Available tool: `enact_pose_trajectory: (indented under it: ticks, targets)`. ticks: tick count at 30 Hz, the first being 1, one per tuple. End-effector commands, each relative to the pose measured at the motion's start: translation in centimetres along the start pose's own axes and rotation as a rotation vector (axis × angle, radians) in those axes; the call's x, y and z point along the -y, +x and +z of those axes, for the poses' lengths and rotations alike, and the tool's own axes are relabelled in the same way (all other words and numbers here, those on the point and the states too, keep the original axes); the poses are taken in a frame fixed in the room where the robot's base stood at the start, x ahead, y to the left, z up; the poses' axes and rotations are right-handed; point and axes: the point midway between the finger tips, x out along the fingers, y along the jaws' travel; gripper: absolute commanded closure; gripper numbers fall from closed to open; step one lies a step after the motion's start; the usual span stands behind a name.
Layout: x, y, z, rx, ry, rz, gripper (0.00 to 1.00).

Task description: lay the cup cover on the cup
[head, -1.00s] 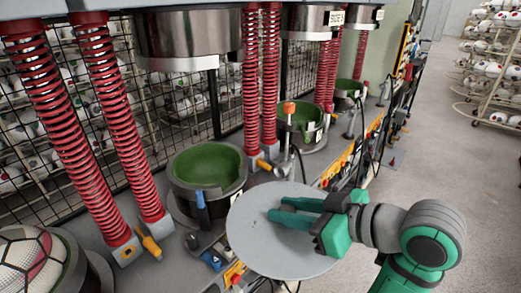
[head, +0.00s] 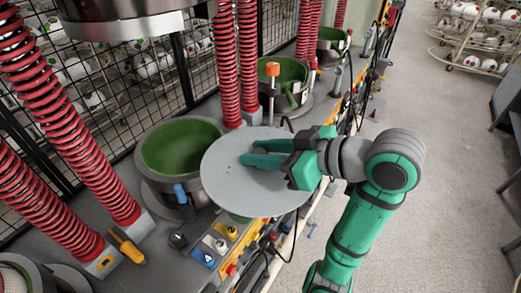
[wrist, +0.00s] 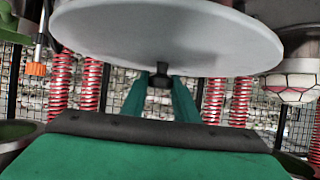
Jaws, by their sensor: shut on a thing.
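The cup cover is a flat grey disc (head: 230,190), which also fills the top of the wrist view (wrist: 170,25). My gripper (head: 250,160) is shut on it; in the wrist view the fingers (wrist: 160,92) close on a dark knob under the disc. The nearest cup (head: 165,150) is open-topped, green inside and grey outside, with a blue handle in front. The disc is held to the right of this cup and hides its right edge in the head view. Whether disc and cup touch cannot be told.
Red springs (head: 75,130) stand left of and behind the cup. An orange-topped post (head: 271,85) rises behind the disc, with another green cup (head: 290,80) beyond. Buttons and valves (head: 215,245) line the bench's front edge. Open floor (head: 450,170) lies to the right.

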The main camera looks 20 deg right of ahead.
Motion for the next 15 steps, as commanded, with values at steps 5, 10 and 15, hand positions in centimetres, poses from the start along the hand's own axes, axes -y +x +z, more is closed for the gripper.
enact_pose_trajectory:
  ticks: [5,10,15]
  targets:
    - [0.0,0.5,-0.3,-0.002,0.000,0.001,1.00]
    - [-0.1,1.8,-0.9,-0.001,0.001,0.003,1.00]
    - [-0.1,3.2,-1.7,-0.001,0.001,0.003,1.00]
